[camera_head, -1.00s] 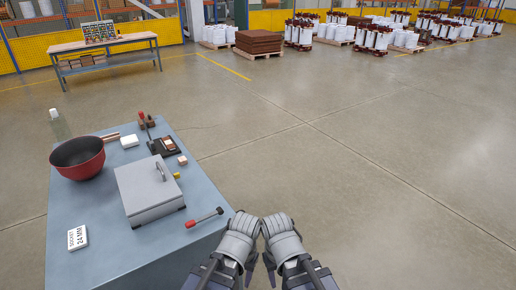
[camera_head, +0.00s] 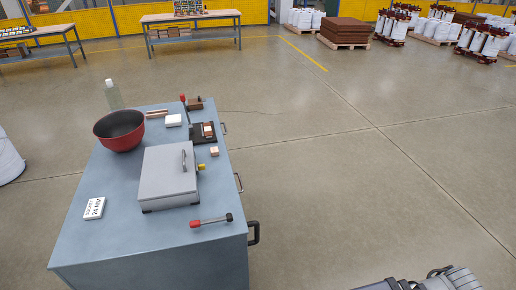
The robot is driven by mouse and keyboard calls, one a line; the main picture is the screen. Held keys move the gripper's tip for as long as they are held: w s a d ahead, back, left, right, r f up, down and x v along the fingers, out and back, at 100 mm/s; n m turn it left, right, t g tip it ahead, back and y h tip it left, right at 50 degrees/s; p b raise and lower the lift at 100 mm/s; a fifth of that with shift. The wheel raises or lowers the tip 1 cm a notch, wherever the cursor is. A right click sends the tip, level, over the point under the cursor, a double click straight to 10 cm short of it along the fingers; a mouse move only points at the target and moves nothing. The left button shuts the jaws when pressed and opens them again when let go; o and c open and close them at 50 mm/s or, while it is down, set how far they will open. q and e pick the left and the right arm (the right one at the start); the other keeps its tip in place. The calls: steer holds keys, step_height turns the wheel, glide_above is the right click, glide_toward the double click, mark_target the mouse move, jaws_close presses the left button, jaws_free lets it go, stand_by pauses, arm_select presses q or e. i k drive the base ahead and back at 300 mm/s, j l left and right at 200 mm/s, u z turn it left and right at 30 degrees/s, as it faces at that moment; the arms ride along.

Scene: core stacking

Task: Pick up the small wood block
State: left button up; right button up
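A small light-topped, wood-coloured block (camera_head: 214,151) sits on the blue-grey table (camera_head: 120,235), right of the grey lidded box (camera_head: 170,178), near the right edge. Another small wood-toned block (camera_head: 208,129) is on a black tray (camera_head: 196,138) just behind it. A darker brown block (camera_head: 194,104) stands at the back edge beside a red-handled piece. I cannot tell which one the task names. Part of my arm shows at the bottom right, far from the blocks; no gripper fingertips are visible.
A red bowl (camera_head: 119,131), clear bottle (camera_head: 113,95), white block (camera_head: 173,120), label card (camera_head: 94,208) and red-handled tool (camera_head: 210,221) are on the table. Handles stick out from its right side. The floor (camera_head: 350,180) to the right is open.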

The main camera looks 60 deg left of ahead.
mark_target(214, 152)
steer(key=i+l+z, duration=0.1)
steer(key=i+z, duration=0.2)
steer(key=i, duration=0.35)
steer(key=i+u, duration=0.85)
steer(key=u, duration=0.3)
steer(key=i+u, duration=0.15)
steer(key=u, duration=0.3)
steer(key=i+l+u, duration=0.1)
steer(key=u, duration=0.35)
steer(key=i+l+u, duration=0.15)
steer(key=u, duration=0.3)
steer(key=i+u, duration=0.2)
steer(key=u, duration=0.3)
steer(key=i+l+u, duration=0.1)
steer(key=u, duration=0.35)
steer(key=i+l+u, duration=0.2)
steer(key=u, duration=0.3)
steer(key=i+l+u, duration=0.1)
steer(key=u, duration=0.35)
steer(key=l, duration=0.1)
